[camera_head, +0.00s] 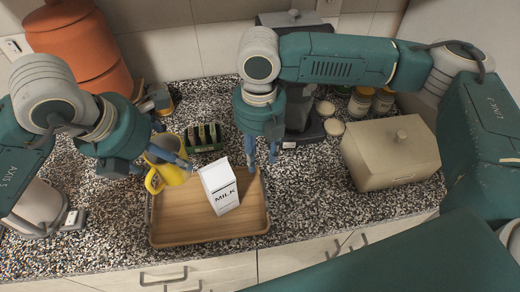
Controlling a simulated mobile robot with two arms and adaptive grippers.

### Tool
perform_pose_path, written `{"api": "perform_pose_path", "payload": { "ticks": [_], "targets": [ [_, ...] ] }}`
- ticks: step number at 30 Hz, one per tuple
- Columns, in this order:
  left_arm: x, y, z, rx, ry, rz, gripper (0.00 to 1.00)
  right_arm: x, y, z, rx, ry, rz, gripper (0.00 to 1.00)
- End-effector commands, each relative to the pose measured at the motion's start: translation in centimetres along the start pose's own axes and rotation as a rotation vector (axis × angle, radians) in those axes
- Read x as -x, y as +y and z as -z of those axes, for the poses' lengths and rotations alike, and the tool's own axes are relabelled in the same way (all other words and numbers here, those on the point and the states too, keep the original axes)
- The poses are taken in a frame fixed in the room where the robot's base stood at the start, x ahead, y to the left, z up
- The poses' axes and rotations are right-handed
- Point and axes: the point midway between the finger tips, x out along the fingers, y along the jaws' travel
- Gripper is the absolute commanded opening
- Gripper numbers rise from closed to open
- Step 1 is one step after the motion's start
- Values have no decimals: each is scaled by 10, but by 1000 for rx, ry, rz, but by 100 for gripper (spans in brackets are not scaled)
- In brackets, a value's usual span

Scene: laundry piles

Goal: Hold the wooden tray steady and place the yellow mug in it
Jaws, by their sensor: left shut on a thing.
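The yellow mug (172,175) is at the tray's back left corner, handle toward the lower left. My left gripper (163,162) is shut on the mug, its fingers covering part of it. Whether the mug's base touches the tray is hard to tell. The wooden tray (180,224) lies on the counter near the front edge. A white milk carton (220,188) stands in it, a little right of its middle. My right gripper (262,156) points down at the tray's back right corner, fingers apart; whether they touch the rim cannot be told.
A green toast rack (203,137) stands behind the tray. A beige lidded box (391,151) is to the right, and a dark machine (300,112) stands behind my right gripper. Several jars stand at the back right. An orange pot (80,45) is at the back left.

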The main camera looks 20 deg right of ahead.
Motion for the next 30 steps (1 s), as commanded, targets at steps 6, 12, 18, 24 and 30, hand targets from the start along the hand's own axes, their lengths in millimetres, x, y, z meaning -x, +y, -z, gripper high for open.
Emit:
{"api": "perform_pose_path", "payload": {
  "ticks": [6, 12, 18, 24, 30],
  "targets": [
    [0, 0, 0, 0, -2, 0, 30, -43, -1, 2, 4, 4, 5, 37],
    [0, 0, -1, 0, -2, 0, 30, -78, -1, 2, 5, 2, 5, 37],
    [1, 0, -1, 0, -2, 0, 30, -99, -1, 1, 5, 1, 4, 37],
    [0, 0, -1, 0, -2, 0, 30, -104, -1, 1, 5, 1, 3, 37],
    [0, 0, -1, 0, -2, 0, 30, -104, -1, 1, 5, 1, 3, 33]
  ]
}}
